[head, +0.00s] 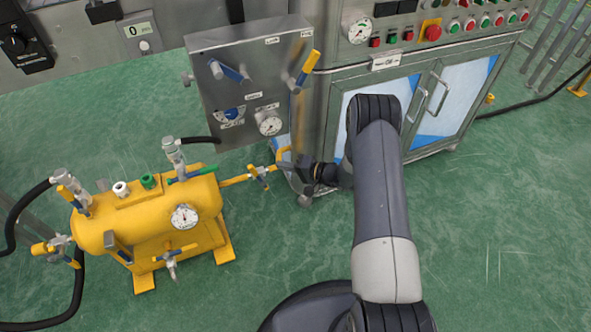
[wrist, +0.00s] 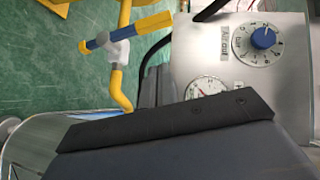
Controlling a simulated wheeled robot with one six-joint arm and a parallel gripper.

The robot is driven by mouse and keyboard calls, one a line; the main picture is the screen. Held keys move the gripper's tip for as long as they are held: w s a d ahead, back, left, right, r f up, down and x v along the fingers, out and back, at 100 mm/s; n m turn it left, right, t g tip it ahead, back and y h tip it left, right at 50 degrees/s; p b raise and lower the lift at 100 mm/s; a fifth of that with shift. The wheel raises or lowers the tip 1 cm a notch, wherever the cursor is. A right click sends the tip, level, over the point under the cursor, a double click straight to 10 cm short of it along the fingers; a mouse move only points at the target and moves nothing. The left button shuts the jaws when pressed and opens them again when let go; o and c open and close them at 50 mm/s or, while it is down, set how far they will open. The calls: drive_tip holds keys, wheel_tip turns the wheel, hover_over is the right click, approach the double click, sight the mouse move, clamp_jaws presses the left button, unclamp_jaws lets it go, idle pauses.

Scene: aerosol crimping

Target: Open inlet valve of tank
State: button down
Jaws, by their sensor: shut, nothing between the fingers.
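The yellow tank (head: 150,215) stands on the green floor at the left in the head view. On its right a yellow pipe carries a valve with a yellow and blue handle (head: 258,172); a valve with such a handle (wrist: 125,33) also shows on a yellow pipe in the wrist view, lying across the pipe. Other valves sit on top, at the left end (head: 58,246) and at the front (head: 172,256). No label tells which is the inlet. My gripper (head: 303,190) is shut and empty, right of the pipe valve and apart from it. Its fingertips are small in the head view.
A grey panel (head: 215,95) with handles, a dial and a gauge (head: 269,123) stands behind the tank. A steel cabinet (head: 455,75) with buttons is behind my arm. Black hoses lie at the left.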

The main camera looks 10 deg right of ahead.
sight(256, 173)
drive_tip(key=a+f+b, duration=0.1)
drive_tip(key=a, duration=0.5)
drive_tip(key=shift+w+a+f, duration=0.2)
drive_tip(key=shift+w+f, duration=0.05)
drive_tip(key=shift+f, duration=0.15)
